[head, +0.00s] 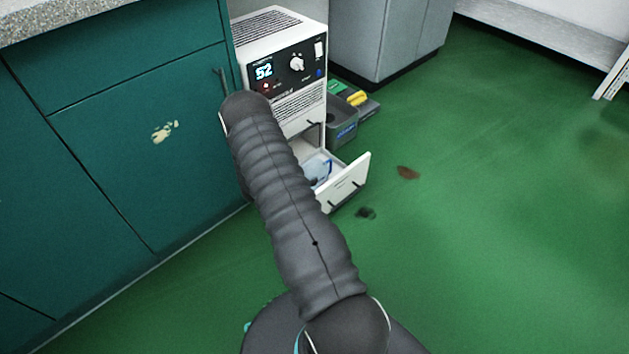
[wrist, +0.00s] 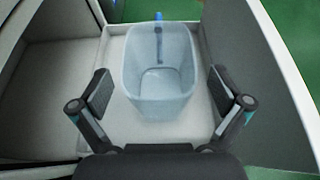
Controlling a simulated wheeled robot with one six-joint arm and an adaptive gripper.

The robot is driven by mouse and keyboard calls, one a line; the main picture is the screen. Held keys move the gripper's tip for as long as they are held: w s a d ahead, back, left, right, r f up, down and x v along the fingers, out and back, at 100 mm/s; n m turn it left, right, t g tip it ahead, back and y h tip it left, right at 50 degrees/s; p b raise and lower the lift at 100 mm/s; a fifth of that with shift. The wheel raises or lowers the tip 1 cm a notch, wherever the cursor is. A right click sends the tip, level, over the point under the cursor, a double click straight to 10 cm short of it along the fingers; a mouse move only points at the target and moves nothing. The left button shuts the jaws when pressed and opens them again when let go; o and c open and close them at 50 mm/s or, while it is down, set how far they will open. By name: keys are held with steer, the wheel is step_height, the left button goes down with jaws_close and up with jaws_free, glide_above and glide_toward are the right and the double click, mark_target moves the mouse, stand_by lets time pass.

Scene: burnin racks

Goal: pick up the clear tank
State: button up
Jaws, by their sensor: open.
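The clear tank (wrist: 160,95) is a see-through, open-topped container with a blue piece at its far rim. It sits in the open white drawer (wrist: 115,45). In the head view the tank (head: 318,168) shows only in part, behind my dark sleeved arm. My gripper (wrist: 160,98) is open in the wrist view, with one finger on each side of the tank's near part. The pads look apart from its walls. My gripper is hidden by the arm in the head view.
The drawer (head: 345,185) is pulled out below a white unit (head: 285,70) with a "52" display. Green cabinets (head: 120,130) stand close on the left. A grey bin (head: 342,125) with a yellow item (head: 357,98) stands behind the drawer. The floor to the right is mostly clear.

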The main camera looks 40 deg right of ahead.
mark_target(323, 166)
steer(key=shift+r+x, duration=0.15)
steer(key=shift+x, duration=1.3)
steer(key=shift+r+x, duration=0.15)
steer(key=shift+x, duration=1.25)
steer(key=shift+w+d, duration=0.1)
steer(key=shift+d, duration=0.05)
steer(key=c, duration=1.5)
steer(key=shift+o, duration=0.2)
steer(key=shift+r, duration=0.25)
step_height(323, 166, up, 9)
steer(key=shift+r+p, duration=0.15)
steer(key=shift+p, duration=0.15)
steer(key=shift+r, duration=0.1)
